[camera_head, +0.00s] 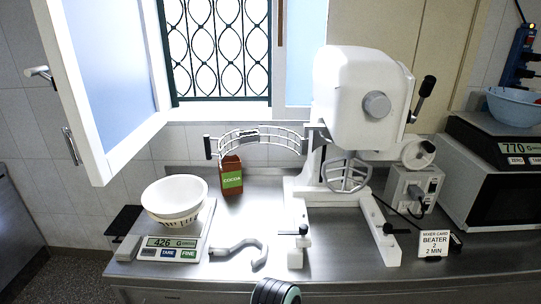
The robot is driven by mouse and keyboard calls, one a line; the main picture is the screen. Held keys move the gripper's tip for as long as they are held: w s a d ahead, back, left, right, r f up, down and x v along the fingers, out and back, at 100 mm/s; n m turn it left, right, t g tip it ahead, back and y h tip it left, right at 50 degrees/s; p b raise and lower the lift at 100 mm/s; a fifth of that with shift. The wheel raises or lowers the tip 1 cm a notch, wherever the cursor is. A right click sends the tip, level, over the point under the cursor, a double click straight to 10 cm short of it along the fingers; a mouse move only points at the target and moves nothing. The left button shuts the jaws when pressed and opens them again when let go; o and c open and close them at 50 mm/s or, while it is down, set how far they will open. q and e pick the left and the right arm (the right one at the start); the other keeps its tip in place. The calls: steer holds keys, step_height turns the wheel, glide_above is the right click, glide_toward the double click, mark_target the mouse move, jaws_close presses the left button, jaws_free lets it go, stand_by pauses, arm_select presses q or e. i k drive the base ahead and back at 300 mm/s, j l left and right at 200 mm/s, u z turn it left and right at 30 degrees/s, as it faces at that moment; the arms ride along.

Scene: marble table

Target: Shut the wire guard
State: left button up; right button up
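The wire guard (258,133) is a curved cage of thin bars. It stands swung out to the left of the white mixer (358,95), joined near the mixer's column, so it is open. Its free end, with a dark upright piece, is at the far left. A flat beater (347,173) hangs under the mixer head, with no guard in front of it. No bowl sits in the mixer's arms. Neither of my grippers is in view. A dark rounded part with a teal ring, seemingly mine, shows at the bottom edge.
A brown cocoa carton (231,175) stands below the guard. A white bowl (174,198) rests on a scale (171,246) at left. A grey hook (240,248) lies in front. A mixer card (434,244) and control box (411,188) stand right. An open window sash (105,80) overhangs left.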

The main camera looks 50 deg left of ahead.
mark_target(242, 138)
steer(key=k+j, duration=0.15)
steer(key=j, duration=0.15)
steer(key=k+j, duration=0.2)
steer(key=j+u, duration=0.1)
steer(key=u, duration=0.3)
steer(key=j+u, duration=0.1)
steer(key=u, duration=0.3)
steer(key=j+u, duration=0.1)
steer(key=u, duration=0.35)
steer(key=j+u, duration=0.1)
steer(key=u, duration=0.3)
